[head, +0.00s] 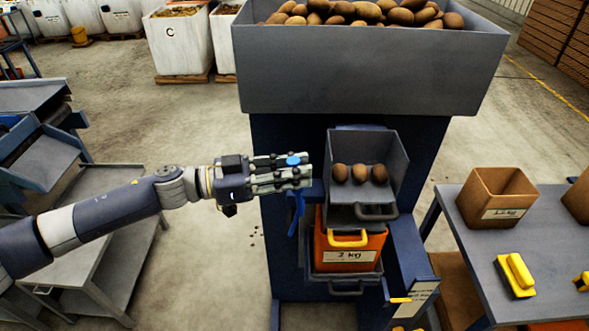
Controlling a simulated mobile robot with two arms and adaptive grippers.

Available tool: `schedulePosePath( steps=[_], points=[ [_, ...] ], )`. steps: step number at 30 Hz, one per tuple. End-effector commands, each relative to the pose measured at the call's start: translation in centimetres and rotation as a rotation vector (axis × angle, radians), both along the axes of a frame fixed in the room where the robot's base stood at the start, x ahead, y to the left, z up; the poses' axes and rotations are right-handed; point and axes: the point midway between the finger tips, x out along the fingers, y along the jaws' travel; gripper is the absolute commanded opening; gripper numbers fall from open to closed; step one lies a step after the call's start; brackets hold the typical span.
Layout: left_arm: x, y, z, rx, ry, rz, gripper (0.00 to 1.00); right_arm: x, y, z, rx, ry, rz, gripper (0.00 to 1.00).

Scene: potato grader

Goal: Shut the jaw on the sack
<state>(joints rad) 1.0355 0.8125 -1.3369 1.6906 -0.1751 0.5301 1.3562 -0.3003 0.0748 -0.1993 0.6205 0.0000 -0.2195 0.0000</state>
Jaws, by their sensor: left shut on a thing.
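My left gripper (303,173) reaches in from the left, at the left side of the grader. Its fingers are shut on a blue knobbed lever; the round blue knob (293,160) shows between them. A blue part (297,208) hangs just below the fingers. An orange container with a "2 kg" label (349,256) and a yellow handle stands below the grey pan (366,147). I cannot tell for certain whether it is the sack. The jaw is not clearly seen. Three potatoes (360,173) lie in the pan. My right gripper is out of view.
A grey hopper (370,70) full of potatoes tops the grader. A table at the right bears a brown open box (497,197) and a yellow-topped block (515,274). Grey benches (100,240) stand at the left. Concrete floor lies open behind my left arm.

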Motion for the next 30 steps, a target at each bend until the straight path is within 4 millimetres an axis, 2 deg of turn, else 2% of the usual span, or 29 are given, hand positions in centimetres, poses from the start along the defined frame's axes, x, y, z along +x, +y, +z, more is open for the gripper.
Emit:
schedulePosePath(
  steps=[8, 21, 30],
  points=[
    [0.0, 0.9, -0.7, -0.064, 0.003, 0.002, 0.00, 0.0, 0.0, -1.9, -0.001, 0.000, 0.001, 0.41],
    [0.1, 4.7, -2.2, -0.356, 0.001, 0.003, 0.00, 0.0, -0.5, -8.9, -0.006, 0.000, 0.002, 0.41],
    [0.1, 6.6, -2.9, -0.513, 0.000, 0.003, 0.00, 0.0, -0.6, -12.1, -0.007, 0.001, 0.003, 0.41]
  ],
)
